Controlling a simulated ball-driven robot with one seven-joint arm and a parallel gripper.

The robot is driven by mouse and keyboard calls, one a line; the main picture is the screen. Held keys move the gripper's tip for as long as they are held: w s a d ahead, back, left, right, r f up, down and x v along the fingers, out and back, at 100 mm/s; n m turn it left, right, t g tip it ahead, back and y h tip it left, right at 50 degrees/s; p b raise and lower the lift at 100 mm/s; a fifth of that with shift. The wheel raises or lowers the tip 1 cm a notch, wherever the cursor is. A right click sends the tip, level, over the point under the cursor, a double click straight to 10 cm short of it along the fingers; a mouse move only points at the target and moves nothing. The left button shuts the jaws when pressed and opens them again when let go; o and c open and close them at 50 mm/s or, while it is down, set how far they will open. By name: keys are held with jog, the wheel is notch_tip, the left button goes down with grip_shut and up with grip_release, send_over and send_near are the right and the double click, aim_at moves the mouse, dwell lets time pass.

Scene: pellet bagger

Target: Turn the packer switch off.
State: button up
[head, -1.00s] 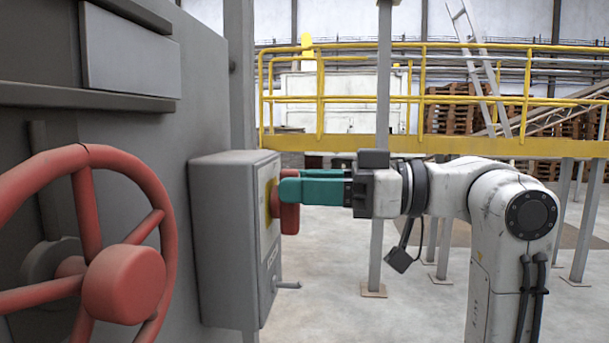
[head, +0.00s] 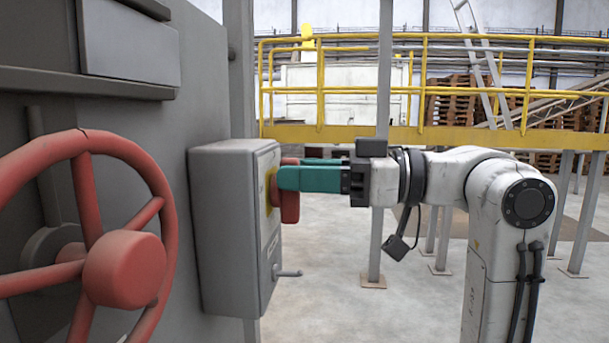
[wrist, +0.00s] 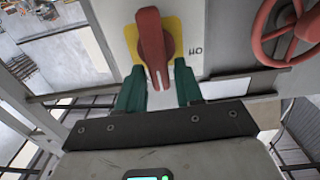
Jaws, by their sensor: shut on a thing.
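The packer switch is a red handle (head: 290,206) on a yellow plate (wrist: 178,32), on the front of a grey switch box (head: 228,230). My gripper (head: 285,179) reaches it from the right in the head view, with its teal fingers level. In the wrist view the fingers (wrist: 160,92) stand on either side of the handle's lower end, and my gripper is shut on it. The handle (wrist: 154,45) is nearly upright there, slightly tilted. Short dark lettering shows beside the yellow plate. Part of the handle is hidden behind the near finger in the head view.
A large red handwheel (head: 125,268) stands out at the left, near the switch box. A small grey lever (head: 288,273) sticks out low on the box. A yellow railing (head: 422,90) and grey posts stand behind my arm. The floor at right is mostly open.

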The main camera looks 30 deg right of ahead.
jog(key=shift+f+n+b, duration=0.2)
jog(key=shift+n+b, duration=0.1)
jog(key=shift+b, duration=0.1)
jog(key=n+b, duration=0.4)
jog(key=s+f+n+b, duration=0.1)
jog(key=n+b, duration=0.3)
jog(key=b, duration=0.1)
jog(key=a+n+b, duration=0.1)
jog(key=n+b, duration=0.3)
jog(key=b, duration=0.1)
jog(key=shift+s+a+f+n, duration=0.1)
jog(key=shift+s+f+n, duration=0.2)
jog(key=shift+f, duration=0.05)
jog(key=shift+f+n+b, duration=0.15)
jog(key=shift+n+b, duration=0.6)
jog(key=shift+n, duration=0.35)
jog(key=shift+f+n+b, duration=0.1)
jog(key=shift+n+b, duration=0.6)
jog(key=shift+n, duration=0.4)
